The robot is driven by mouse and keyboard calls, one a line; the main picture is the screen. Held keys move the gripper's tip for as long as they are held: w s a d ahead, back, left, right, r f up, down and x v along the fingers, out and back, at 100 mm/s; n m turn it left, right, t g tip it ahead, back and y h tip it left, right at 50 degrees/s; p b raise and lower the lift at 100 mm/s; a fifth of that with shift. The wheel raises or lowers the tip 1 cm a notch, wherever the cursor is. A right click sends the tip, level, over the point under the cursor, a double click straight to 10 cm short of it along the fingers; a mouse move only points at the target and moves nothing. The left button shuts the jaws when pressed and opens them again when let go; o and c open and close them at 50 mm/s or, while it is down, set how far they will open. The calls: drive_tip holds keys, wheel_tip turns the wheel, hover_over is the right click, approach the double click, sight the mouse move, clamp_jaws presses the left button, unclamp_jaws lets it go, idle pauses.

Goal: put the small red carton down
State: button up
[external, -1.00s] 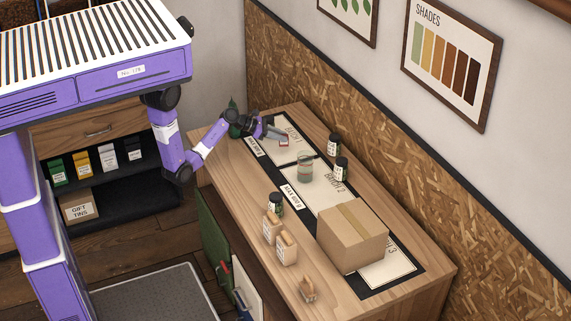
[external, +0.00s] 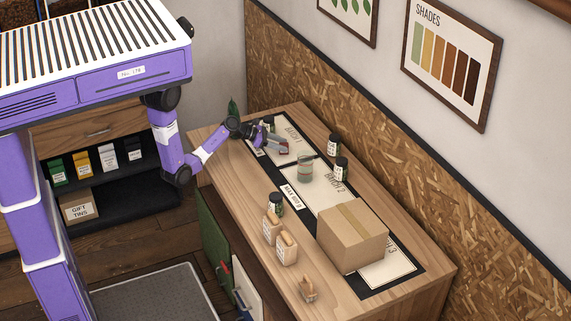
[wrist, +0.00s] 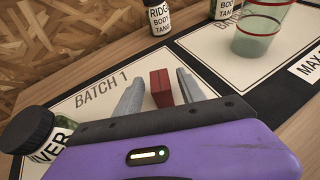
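The small red carton (wrist: 161,88) stands between the two grey fingers of my gripper (wrist: 160,84) in the wrist view. A narrow strip of the pale sheet shows on each side of it, so the fingers look apart from it and open. The carton appears upright on the sheet marked BATCH 1 (wrist: 88,108); its contact with the sheet is hard to make out. In the external view my gripper (external: 280,147) is low over the BATCH 1 sheet (external: 294,128), and the carton (external: 284,152) is a small red patch at its fingertips.
A dark-lidded jar (wrist: 30,130) is close to my gripper's left. A glass beaker (external: 305,170) stands on BATCH 2, with dark jars (external: 334,144) behind. A cardboard box (external: 350,240) and tan bags (external: 286,250) are nearer the front. Bare wood shows at the counter's left (external: 232,165).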

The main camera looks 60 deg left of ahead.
drive_tip(key=v, duration=1.2)
drive_tip(key=shift+r, duration=0.1)
idle(0.4)
drive_tip(key=s+a+r+m+t+y, duration=0.2)
drive_tip(key=a+m+y, duration=0.5)
drive_tip(key=m+y, duration=0.25)
drive_tip(key=s+d+r+m+h, duration=0.1)
drive_tip(key=s+d+m+h, duration=0.1)
drive_tip(key=s+d+m, duration=0.8)
drive_tip(key=s+d+r+m+t+h, duration=0.1)
drive_tip(key=s+d+r+m+h, duration=0.1)
drive_tip(key=s+d+m, duration=0.7)
drive_tip(key=s+m, duration=0.3)
drive_tip(key=s, duration=0.2)
drive_tip(key=shift+s+d+r+b, duration=0.2)
drive_tip(key=shift+s+d+b, duration=0.1)
drive_tip(key=shift+d+b, duration=0.1)
